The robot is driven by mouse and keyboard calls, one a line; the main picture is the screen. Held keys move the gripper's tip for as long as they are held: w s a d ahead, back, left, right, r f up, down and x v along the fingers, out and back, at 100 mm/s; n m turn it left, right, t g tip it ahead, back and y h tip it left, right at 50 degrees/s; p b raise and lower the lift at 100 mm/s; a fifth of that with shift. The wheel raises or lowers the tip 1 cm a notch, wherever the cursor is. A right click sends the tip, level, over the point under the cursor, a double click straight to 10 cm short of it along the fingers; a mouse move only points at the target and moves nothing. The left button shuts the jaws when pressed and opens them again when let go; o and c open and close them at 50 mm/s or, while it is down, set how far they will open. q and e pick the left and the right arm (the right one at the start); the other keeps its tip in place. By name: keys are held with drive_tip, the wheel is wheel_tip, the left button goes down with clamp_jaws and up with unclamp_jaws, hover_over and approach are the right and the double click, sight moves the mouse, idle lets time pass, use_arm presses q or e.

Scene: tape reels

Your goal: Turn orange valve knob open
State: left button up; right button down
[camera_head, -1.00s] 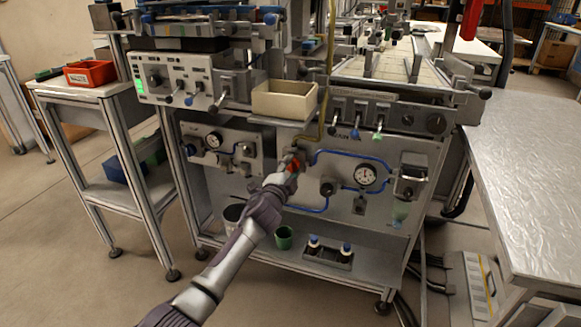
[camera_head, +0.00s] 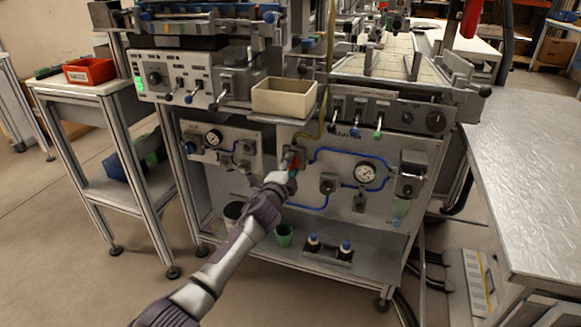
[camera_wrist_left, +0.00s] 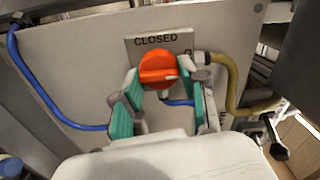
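The orange valve knob (camera_wrist_left: 158,70) sits on the pale panel under a plate that reads "CLOSED" in the left wrist view. In the head view the knob (camera_head: 294,163) shows as a small red-orange patch, partly hidden by my gripper. My left gripper (camera_wrist_left: 160,88) is open, with its green-padded fingers to the left and right of the knob's lower part. The fingertips are close to the knob; I cannot tell whether they touch it. The same gripper (camera_head: 288,176) shows at the panel in the head view. My right gripper is not in view.
A yellow hose (camera_wrist_left: 232,75) and a blue tube (camera_wrist_left: 50,100) run beside the knob. A gauge (camera_head: 365,173) is on the panel to the right. A cream bin (camera_head: 284,98) stands above the knob. A green cup (camera_head: 284,236) and bottles (camera_head: 345,251) stand on the shelf below.

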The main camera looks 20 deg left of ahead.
use_arm(q)
drive_tip(key=o, duration=0.4)
drive_tip(key=shift+s, duration=0.15)
drive_tip(key=s, duration=1.1)
drive_tip(key=shift+s+a, duration=0.15)
drive_tip(key=shift+s, duration=0.25)
drive_tip(key=shift+f, duration=0.1)
